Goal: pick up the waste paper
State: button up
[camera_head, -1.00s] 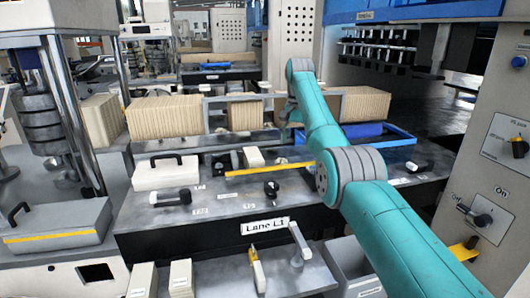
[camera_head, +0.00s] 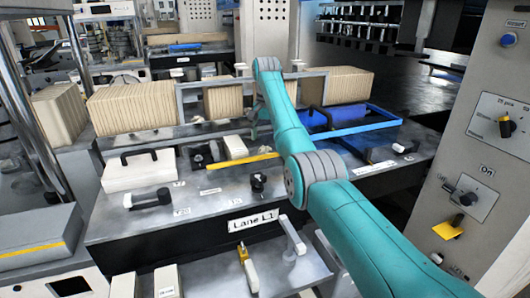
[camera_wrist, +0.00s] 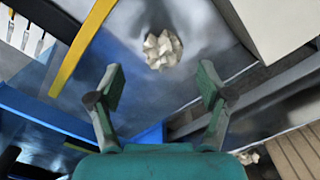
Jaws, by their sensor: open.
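The waste paper (camera_wrist: 162,49) is a crumpled off-white ball in the wrist view, at the upper middle on a grey metal surface. My gripper (camera_wrist: 158,85) is open and empty, its two green fingers spread apart. The paper shows beyond the fingertips, between their lines, and nothing touches it. A second pale crumpled piece (camera_wrist: 248,157) shows at the lower right of the wrist view, partly cut by a grey bar. In the head view my arm hides the gripper, and I cannot make out the paper there.
A yellow strip (camera_wrist: 82,45) and a blue frame (camera_wrist: 45,112) lie left of the paper. A pale block (camera_wrist: 272,25) stands to its right. In the head view, stacks of kraft sheets (camera_head: 130,108) stand behind the Lane L1 panel (camera_head: 253,224), which carries several knobs.

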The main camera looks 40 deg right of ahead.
aim_at(265, 148)
notch_tip(265, 148, down, 5)
jog(key=shift+w+a+r, duration=0.1)
jog(key=shift+a, duration=0.05)
jog(key=shift+c, duration=0.3)
jog(key=c, duration=0.8)
